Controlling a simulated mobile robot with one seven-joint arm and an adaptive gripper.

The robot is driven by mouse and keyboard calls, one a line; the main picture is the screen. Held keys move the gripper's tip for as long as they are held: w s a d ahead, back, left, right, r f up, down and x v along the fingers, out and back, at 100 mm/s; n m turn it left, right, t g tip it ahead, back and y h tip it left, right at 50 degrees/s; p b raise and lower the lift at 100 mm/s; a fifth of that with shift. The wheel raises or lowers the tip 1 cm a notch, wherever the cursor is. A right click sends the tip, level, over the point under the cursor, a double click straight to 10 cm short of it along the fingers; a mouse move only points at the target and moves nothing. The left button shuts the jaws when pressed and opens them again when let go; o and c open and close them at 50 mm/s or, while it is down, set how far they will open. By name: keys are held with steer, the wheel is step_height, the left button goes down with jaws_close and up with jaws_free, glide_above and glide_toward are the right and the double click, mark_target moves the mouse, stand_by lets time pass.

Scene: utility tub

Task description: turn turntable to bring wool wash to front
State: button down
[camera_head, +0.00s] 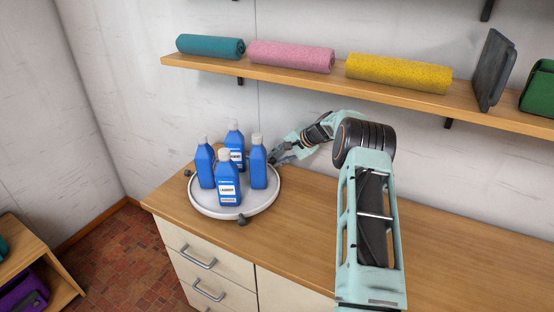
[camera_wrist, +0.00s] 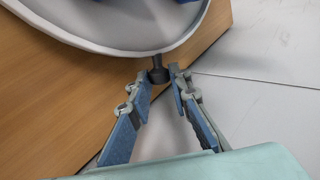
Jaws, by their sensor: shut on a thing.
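A round white turntable (camera_head: 213,211) stands on the wooden counter and carries several blue bottles with pale caps. The front bottle (camera_head: 228,187) and the back bottle (camera_head: 236,146) show white labels; the front one seems to read "laundry". The left bottle (camera_head: 205,167) and right bottle (camera_head: 258,167) show no label towards me. I cannot tell which is the wool wash. Dark knobs stick out from the rim at the front (camera_head: 242,221) and left (camera_head: 188,173). My gripper (camera_head: 276,157) is at the back right rim, shut on another rim knob (camera_wrist: 158,75) between its fingertips.
A wall shelf (camera_head: 300,83) above holds teal, pink and yellow rolls, a dark panel and a green item. The white wall is close behind my gripper. The counter (camera_head: 290,230) is clear in front and right of the turntable.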

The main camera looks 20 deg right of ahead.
steer(key=c, duration=1.8)
jaws_free()
steer(key=shift+s, duration=0.1)
steer(key=shift+s+d+r, duration=0.1)
steer(key=shift+d+r, duration=0.05)
steer(key=shift+r, duration=0.05)
steer(key=s+d, duration=0.2)
steer(key=s, duration=0.1)
steer(key=s+d, duration=0.5)
steer(key=s, duration=0.2)
steer(key=shift+d+r, duration=0.25)
steer(key=shift+d, duration=0.05)
